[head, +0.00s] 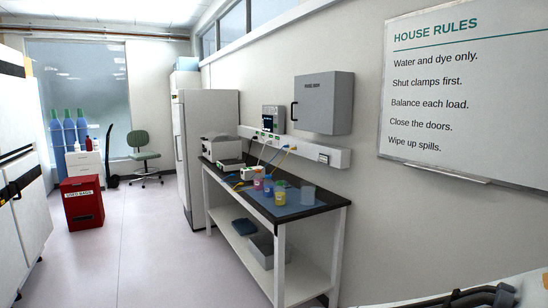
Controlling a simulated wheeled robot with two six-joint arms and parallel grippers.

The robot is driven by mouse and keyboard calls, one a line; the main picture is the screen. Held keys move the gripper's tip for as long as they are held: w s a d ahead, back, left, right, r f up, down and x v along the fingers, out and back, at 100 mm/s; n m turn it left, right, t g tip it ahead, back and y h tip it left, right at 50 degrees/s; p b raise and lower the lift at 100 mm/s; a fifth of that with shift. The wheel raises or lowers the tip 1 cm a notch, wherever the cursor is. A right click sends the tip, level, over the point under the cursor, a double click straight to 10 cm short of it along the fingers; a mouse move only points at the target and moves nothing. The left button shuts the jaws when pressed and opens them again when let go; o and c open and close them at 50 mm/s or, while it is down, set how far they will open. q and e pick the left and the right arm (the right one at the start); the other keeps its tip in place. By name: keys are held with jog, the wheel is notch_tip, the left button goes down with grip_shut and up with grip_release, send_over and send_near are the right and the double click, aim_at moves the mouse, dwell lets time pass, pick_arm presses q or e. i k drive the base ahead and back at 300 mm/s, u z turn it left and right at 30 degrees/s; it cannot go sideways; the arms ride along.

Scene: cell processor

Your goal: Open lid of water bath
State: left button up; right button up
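A grey-white box-shaped unit (222,150) stands at the far end of the black-topped bench along the right wall. It looks like the water bath, but it is small and far off. Its top looks covered, though I cannot make out a lid edge or handle. Neither of my grippers can be made out in the head view, and no gripper is near the unit.
The bench (327,197) holds coloured cups, a clear beaker (308,195) and cables. A grey wall cabinet (323,103) hangs above it. A tall white fridge (208,140) stands beyond, a red bin (82,203) at left. The floor (140,250) between is clear. Dark, unclear items fill the bottom right corner.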

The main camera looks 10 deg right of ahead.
aim_at(211, 135)
jog(key=u, duration=0.2)
jog(key=i, duration=1.35)
jog(key=z, duration=0.65)
jog(key=i, duration=0.25)
jog(key=z, duration=0.3)
